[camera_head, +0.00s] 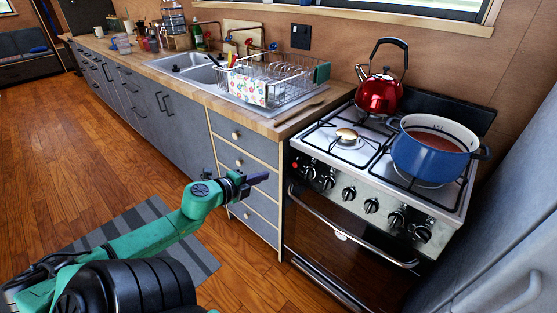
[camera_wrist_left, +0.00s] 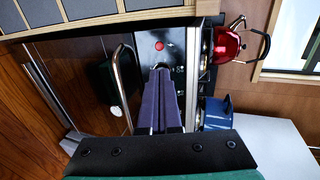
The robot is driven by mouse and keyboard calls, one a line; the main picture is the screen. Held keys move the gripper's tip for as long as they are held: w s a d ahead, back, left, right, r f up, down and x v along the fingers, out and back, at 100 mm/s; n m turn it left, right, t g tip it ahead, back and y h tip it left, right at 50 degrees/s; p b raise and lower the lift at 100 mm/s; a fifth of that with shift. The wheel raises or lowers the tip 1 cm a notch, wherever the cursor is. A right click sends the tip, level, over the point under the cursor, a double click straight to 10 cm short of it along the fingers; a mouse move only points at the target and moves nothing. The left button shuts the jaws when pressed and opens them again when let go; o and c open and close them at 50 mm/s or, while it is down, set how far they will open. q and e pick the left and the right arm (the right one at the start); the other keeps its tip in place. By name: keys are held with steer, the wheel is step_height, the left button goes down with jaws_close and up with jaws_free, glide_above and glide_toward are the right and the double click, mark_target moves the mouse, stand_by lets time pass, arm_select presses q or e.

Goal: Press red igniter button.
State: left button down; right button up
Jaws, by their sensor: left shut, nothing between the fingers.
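The red igniter button (camera_head: 294,165) is a small red dot at the left end of the stove's front control panel (camera_head: 332,183). In the left wrist view the button (camera_wrist_left: 159,46) shows round and red on the metal panel, just past my fingertips. My left gripper (camera_head: 262,177) is shut and empty. It points right, in front of the drawers and left of the stove, and appears apart from the button. In the left wrist view its two purple-grey fingers (camera_wrist_left: 162,72) lie together, hiding part of the panel and knobs. My right gripper is not in view.
Black knobs (camera_head: 349,194) line the panel beside the button, with the oven door handle (camera_head: 341,235) jutting out below. A blue pot (camera_head: 430,160) and a red kettle (camera_head: 379,94) stand on the stove. Drawers (camera_head: 244,160) stand left of it. The wooden floor (camera_head: 60,170) is open at left.

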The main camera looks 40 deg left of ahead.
arm_select(q)
steer(key=b, duration=0.4)
glide_toward(294, 165)
steer(key=x, duration=0.6)
steer(key=shift+w+d, duration=0.1)
steer(key=shift+w, duration=0.05)
steer(key=shift+w+f, duration=0.1)
steer(key=shift+w, duration=0.2)
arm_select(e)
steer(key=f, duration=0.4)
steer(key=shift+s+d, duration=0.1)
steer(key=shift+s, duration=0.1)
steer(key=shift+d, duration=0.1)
